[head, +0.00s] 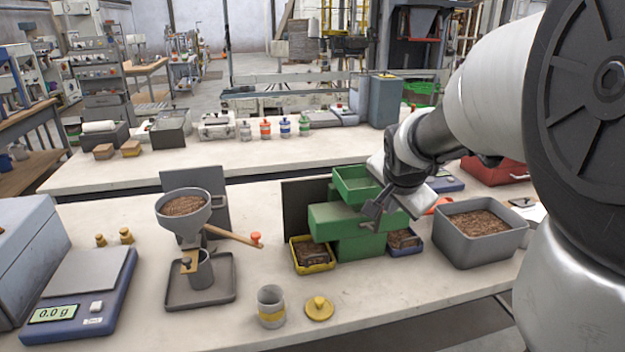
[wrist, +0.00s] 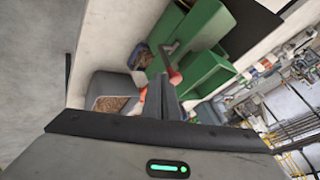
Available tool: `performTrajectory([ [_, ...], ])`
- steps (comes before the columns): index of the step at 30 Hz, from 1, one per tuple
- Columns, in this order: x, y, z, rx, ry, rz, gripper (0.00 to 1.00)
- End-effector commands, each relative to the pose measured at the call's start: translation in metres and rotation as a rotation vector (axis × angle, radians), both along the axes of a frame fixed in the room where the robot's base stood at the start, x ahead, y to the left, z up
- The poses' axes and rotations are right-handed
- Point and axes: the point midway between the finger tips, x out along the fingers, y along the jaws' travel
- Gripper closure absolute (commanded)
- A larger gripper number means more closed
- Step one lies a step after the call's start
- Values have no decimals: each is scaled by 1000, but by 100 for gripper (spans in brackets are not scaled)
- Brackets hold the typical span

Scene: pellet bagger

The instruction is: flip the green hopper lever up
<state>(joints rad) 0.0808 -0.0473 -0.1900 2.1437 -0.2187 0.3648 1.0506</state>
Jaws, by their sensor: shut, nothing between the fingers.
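The green hopper (head: 345,220) is a stack of green boxes on the near bench; it also shows in the wrist view (wrist: 205,75). In the wrist view, a lever with an orange-red grip (wrist: 174,75) on a thin grey arm sticks out from the hopper's side. In the head view, an orange piece (head: 438,205) shows right of my gripper and may be this lever; my wrist hides much of that side. My gripper (head: 374,209) is shut and empty in front of the hopper. In the wrist view its fingertips (wrist: 160,82) are close to the orange-red grip; I cannot tell whether they touch.
A yellow tray (head: 329,266) and a blue tray (head: 404,252) of pellets stand by the hopper. A grey pellet bin (head: 480,256) is to the right. A grey funnel (head: 183,225) with a wooden, orange-tipped lever (head: 235,237) and a scale (head: 72,292) stand left. The front middle holds a small cup (head: 271,307).

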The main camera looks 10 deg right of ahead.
Motion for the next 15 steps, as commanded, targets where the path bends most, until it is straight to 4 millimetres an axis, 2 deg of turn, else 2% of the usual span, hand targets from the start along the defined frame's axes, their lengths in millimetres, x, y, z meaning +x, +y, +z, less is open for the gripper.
performTrajectory([
  [9,0,0,0,1,1,0,100],
  [15,14,0,17,-3,91,0,100],
])
